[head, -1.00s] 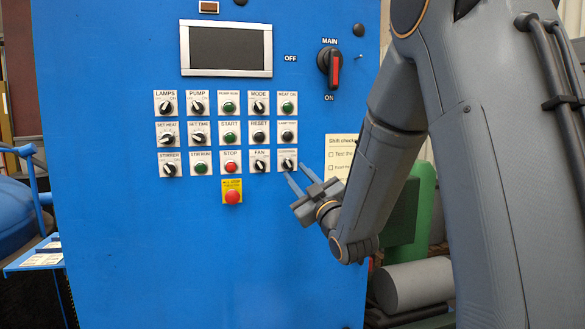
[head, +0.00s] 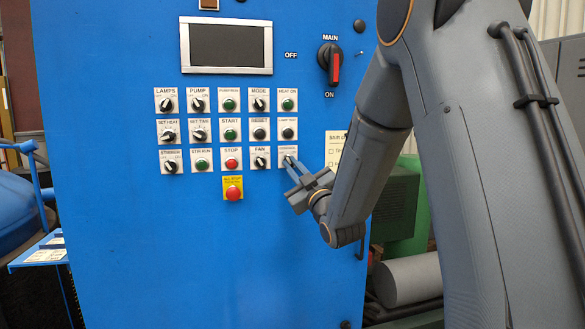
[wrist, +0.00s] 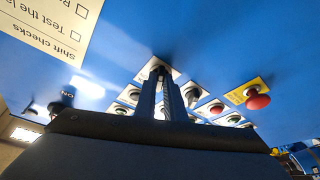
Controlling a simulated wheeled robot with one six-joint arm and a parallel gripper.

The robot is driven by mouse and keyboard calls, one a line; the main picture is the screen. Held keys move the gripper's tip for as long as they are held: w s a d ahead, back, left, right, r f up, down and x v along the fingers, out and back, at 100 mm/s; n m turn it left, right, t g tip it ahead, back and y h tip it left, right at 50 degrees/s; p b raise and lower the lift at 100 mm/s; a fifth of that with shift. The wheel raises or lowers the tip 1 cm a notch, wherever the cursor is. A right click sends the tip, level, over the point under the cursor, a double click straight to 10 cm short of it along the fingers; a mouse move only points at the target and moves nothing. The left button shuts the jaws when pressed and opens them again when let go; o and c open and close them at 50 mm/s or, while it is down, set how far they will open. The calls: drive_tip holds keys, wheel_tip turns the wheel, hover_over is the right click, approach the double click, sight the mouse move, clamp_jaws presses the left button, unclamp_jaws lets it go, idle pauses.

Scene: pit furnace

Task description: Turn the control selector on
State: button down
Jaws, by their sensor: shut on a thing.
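The control selector (head: 286,157) is the rightmost item in the bottom row of the blue panel, with a white label plate. My gripper (head: 294,170) is at it from the lower right, its two blue-grey fingers shut on the selector's knob. In the wrist view my gripper (wrist: 161,78) reaches up to the selector's white plate (wrist: 176,74), with the fingertips close together at the knob. The fingers hide most of the knob, so I cannot tell which way its pointer is turned.
The fan selector (head: 260,161) sits just left, and the lamp test button (head: 288,132) just above. The red emergency stop (head: 233,194) is lower left. The main switch (head: 331,64) is upper right. A shift checks sheet (head: 334,148) hangs to the right. The panel below is clear.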

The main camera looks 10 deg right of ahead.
drive_tip(key=shift+a+m+h+b, duration=0.15)
drive_tip(key=shift+m+h+b, duration=1.4)
drive_tip(key=shift+m, duration=1.3)
drive_tip(key=shift+a+m+h+b, duration=0.2)
drive_tip(key=shift+m+h+b, duration=1.4)
drive_tip(key=shift+m, duration=1.3)
drive_tip(key=shift+a+m+h+b, duration=0.15)
drive_tip(key=shift+m+h+b, duration=1.4)
drive_tip(key=shift+m, duration=1.3)
drive_tip(key=shift+b, duration=0.35)
drive_tip(key=c, duration=1.8)
unclamp_jaws()
drive_tip(key=shift+c, duration=0.2)
drive_tip(key=shift+s, duration=0.15)
drive_tip(key=b+v, duration=0.1)
drive_tip(key=v, duration=0.6)
drive_tip(key=shift+s+b, duration=0.3)
